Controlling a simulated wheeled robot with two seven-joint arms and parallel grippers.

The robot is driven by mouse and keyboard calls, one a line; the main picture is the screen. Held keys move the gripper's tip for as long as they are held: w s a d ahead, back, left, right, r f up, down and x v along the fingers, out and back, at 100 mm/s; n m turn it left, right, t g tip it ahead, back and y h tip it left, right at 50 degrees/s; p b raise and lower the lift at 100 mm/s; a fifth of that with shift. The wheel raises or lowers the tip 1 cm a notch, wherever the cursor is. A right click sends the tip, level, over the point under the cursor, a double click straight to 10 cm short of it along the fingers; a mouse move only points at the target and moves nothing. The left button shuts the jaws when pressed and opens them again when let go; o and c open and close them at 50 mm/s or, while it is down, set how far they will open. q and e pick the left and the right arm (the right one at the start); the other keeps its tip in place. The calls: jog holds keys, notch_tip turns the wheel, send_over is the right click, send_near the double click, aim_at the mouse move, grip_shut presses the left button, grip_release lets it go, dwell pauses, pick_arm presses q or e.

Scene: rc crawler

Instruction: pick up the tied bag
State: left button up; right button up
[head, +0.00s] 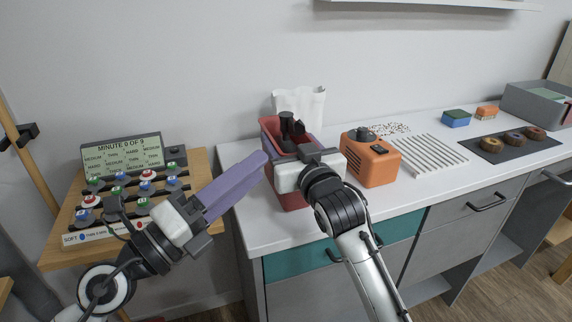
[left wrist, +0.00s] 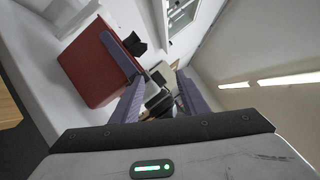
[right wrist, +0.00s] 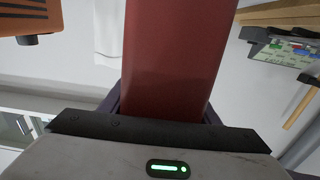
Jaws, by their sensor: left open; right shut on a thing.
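A red bin (head: 292,199) stands at the front left end of the white counter. A dark shape (head: 287,122), which looks like the tied bag's top, pokes out of it; it also shows in the left wrist view (left wrist: 134,43). The rest of it is hidden inside the bin. My right gripper (head: 312,165) is shut on the bin, whose red wall (right wrist: 172,55) fills the space between its fingers in the right wrist view. My left gripper (head: 255,168) is open and empty, its purple fingers just left of the bin.
A white bag-like item (head: 300,100) stands behind the bin. An orange box (head: 371,165) sits to its right, then white rods (head: 430,153). A wooden stand (head: 195,165) with a button panel (head: 122,155) is at left. The counter's front edge is below the bin.

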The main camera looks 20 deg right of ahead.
pick_arm(q)
jog(key=w+d+r+m+g+y, duration=0.1)
jog(key=d+r+m+g, duration=0.1)
jog(key=m, duration=0.4)
jog(key=m+t+y, duration=0.2)
jog(key=m+y, duration=0.2)
jog(key=m, duration=0.1)
send_near(282, 124)
jog(key=shift+y, duration=0.4)
jog(key=shift+r+x, duration=0.15)
jog(key=shift+x, duration=2.1)
jog(key=shift+r+x, duration=0.15)
jog(key=shift+x, duration=2.15)
jog(key=shift+s+d, duration=0.15)
jog(key=shift+d, duration=0.05)
grip_shut()
